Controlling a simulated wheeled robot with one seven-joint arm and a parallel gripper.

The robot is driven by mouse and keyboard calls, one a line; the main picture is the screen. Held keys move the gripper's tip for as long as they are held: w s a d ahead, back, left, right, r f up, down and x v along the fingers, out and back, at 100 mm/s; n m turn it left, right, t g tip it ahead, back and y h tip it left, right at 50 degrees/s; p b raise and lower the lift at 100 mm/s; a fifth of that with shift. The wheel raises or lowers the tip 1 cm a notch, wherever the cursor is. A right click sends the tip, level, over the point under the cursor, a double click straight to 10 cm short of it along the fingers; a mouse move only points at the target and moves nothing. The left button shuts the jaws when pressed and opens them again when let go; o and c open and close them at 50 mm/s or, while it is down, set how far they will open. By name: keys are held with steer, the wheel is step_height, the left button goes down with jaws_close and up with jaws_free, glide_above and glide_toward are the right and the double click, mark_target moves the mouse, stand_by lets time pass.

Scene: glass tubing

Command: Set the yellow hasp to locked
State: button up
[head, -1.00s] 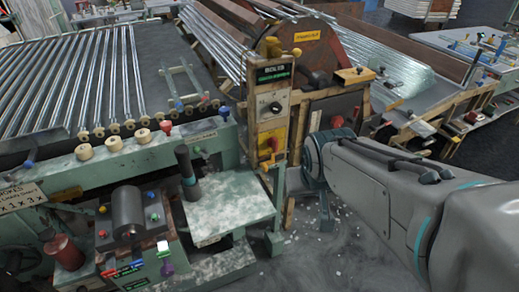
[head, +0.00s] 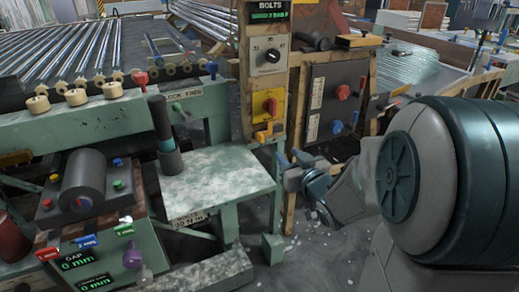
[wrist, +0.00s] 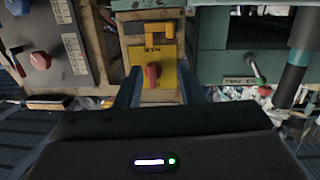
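The yellow hasp (head: 264,134) is a small orange-yellow piece on the wooden post, just below a yellow plate with a red knob (head: 269,106). In the wrist view, which looks upside down, the hasp (wrist: 139,30) is an L-shaped piece above the plate (wrist: 165,80) in the picture. My gripper (head: 287,169) is just right of and below the hasp in the head view, apart from it. In the wrist view its two dark blue fingers stand apart, open and empty (wrist: 160,92), with the plate and red knob between and beyond them.
A grey dial panel (head: 269,55) is higher on the post. A dark box with a red knob (head: 335,95) stands to its right. A pale green table (head: 220,172) with a dark upright cylinder (head: 163,135) is on the left. A green lever (wrist: 255,68) shows at right in the wrist view.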

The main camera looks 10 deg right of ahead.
mark_target(263, 137)
steer(key=shift+t+y, duration=0.5)
steer(key=shift+y, duration=0.3)
steer(key=b+x, duration=0.1)
steer(key=x, duration=0.3)
steer(key=f+b+x, duration=0.1)
steer(key=x, duration=0.4)
steer(key=b+x, duration=0.2)
steer(key=x, duration=0.2)
steer(key=shift+w+a+f, duration=0.3)
steer(key=shift+a+f, duration=0.05)
steer(key=shift+a, duration=0.15)
jaws_close()
